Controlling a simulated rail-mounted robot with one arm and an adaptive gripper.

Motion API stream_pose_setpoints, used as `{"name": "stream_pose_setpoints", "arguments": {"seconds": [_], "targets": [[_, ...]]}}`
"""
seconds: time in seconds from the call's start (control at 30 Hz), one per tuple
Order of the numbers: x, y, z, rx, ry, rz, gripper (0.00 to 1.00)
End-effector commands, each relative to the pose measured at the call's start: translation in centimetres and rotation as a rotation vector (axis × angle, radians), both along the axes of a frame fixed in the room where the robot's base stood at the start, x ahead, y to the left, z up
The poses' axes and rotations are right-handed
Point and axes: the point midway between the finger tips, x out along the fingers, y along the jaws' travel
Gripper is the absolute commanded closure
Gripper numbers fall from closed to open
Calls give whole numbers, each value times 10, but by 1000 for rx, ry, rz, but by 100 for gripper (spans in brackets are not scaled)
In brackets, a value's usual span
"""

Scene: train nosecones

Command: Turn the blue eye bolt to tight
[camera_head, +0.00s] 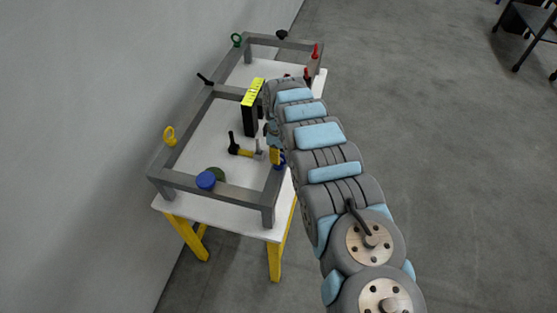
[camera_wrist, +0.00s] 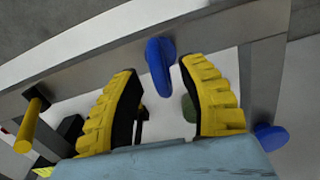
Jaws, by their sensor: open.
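The blue eye bolt (camera_wrist: 160,68) stands on a bar of the grey frame (camera_wrist: 215,28) in the wrist view. In the head view only a small blue part (camera_head: 281,161) of it shows beside my gripper (camera_head: 275,156), at the frame's right side. In the wrist view my gripper (camera_wrist: 160,73) is open, with its yellow ridged fingers on either side of the bolt. Gaps show between the bolt and both fingers. The bolt's threaded part is hidden. My arm covers part of the frame's right bar in the head view.
A blue round knob (camera_head: 205,180) and a dark green round part (camera_head: 216,174) are at the frame's near end. A yellow-and-black block (camera_head: 252,107) and black-and-yellow tool (camera_head: 240,148) stand inside. The wall is close on the left.

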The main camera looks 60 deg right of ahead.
Motion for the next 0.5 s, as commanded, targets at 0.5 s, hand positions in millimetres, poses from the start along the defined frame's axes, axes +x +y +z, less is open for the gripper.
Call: {"name": "stream_pose_setpoints", "arguments": {"seconds": [0.5], "targets": [[0,2,-36,4,1,0,59]]}}
